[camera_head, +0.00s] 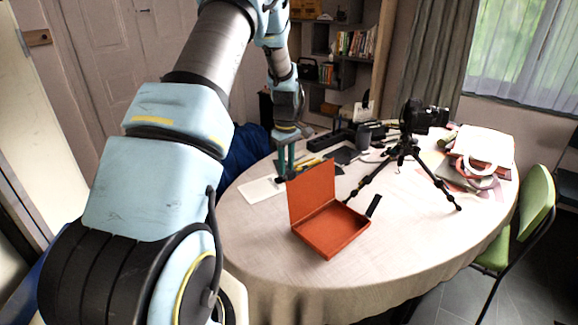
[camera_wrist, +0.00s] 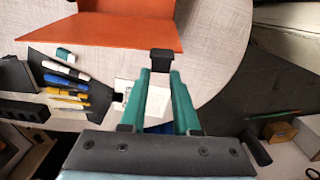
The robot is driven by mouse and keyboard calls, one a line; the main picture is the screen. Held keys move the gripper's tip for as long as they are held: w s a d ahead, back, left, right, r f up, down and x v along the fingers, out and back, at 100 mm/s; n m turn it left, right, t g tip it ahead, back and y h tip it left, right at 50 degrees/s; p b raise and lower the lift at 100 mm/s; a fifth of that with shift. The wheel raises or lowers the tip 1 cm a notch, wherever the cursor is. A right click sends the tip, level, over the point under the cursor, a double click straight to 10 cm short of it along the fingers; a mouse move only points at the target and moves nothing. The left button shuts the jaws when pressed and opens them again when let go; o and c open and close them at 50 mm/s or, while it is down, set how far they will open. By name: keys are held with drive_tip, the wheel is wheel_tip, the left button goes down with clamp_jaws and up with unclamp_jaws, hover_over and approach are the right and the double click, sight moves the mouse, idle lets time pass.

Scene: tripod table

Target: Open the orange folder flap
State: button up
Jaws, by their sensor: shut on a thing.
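The orange folder (camera_head: 332,230) is a shallow, box-like case on the round table. Its orange flap (camera_head: 311,194) stands up steeply along the case's far left side, so the empty inside shows. My gripper (camera_head: 284,178) is at the flap's upper left edge, with green fingers pointing down. In the wrist view, the flap (camera_wrist: 105,32) lies just beyond my gripper (camera_wrist: 161,62), whose dark fingertips meet close together at its near edge. My gripper is shut on the flap. The exact contact is small and partly hidden.
A black tripod with a camera (camera_head: 408,145) stands right of the folder, and a small black piece (camera_head: 374,205) lies between them. Pens (camera_wrist: 65,85) and a dark tray (camera_head: 340,138) are behind. The table's front is clear; a green chair (camera_head: 533,210) stands at right.

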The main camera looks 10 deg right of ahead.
drive_tip(key=shift+w+a, duration=0.1)
drive_tip(key=shift+w, duration=0.05)
drive_tip(key=shift+w+a+f+b, duration=0.15)
drive_tip(key=shift+w+a+f, duration=0.15)
drive_tip(key=shift+w, duration=0.2)
drive_tip(key=shift+w+a+f+b, duration=0.15)
drive_tip(key=shift+w+a+f, duration=0.05)
drive_tip(key=shift+w+a, duration=0.25)
drive_tip(key=o, duration=0.7)
drive_tip(key=shift+c, duration=0.2)
drive_tip(key=shift+d, duration=0.1)
wheel_tip(320, 180, up, 8)
drive_tip(key=p, duration=0.1)
idle(1.0)
